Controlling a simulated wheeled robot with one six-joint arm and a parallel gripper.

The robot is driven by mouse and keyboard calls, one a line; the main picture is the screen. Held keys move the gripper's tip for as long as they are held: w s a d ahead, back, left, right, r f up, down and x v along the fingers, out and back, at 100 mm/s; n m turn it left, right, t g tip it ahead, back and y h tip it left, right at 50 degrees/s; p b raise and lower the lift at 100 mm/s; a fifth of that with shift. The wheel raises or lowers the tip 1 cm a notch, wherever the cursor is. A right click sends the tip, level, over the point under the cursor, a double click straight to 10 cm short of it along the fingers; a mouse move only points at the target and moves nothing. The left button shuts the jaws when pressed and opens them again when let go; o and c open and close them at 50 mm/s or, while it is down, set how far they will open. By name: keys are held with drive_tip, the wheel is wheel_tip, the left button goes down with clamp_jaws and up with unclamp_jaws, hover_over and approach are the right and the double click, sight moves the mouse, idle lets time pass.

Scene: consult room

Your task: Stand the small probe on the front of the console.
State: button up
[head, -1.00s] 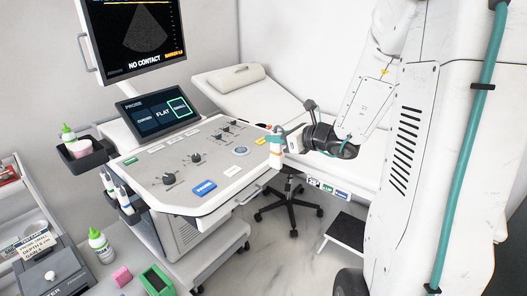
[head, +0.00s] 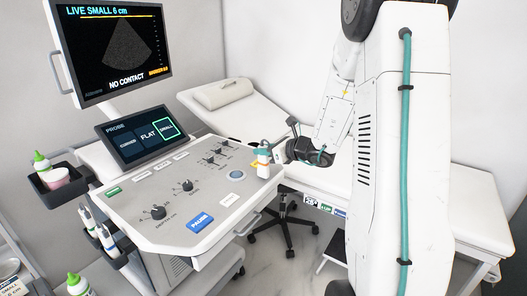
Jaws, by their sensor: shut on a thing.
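The console (head: 140,217) stands at the left with its sloping control panel, knobs and a blue PAUSE key (head: 200,222). My gripper (head: 268,156) is at the panel's right end, shut on the small probe (head: 262,169). The probe is roughly upright, pale with an orange band and some teal at its top. In the picture it overlaps the panel's right end; I cannot tell whether it touches the panel. The touch screen (head: 141,136) has its SMALL tile outlined in green. The monitor (head: 115,50) reads LIVE SMALL 6 cm and NO CONTACT.
Other probes (head: 97,228) stand in side holders at the console's left. A dark tray (head: 60,190) holds a green-capped bottle and a pink cup. A couch (head: 245,120) lies behind. A wheeled stool (head: 284,215) stands beyond the console's right edge.

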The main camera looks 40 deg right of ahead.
drive_tip(key=shift+a+f, duration=0.25)
drive_tip(key=shift+f, duration=0.1)
drive_tip(key=shift+f, duration=0.2)
drive_tip(key=o, duration=0.9)
drive_tip(key=shift+r, duration=0.15)
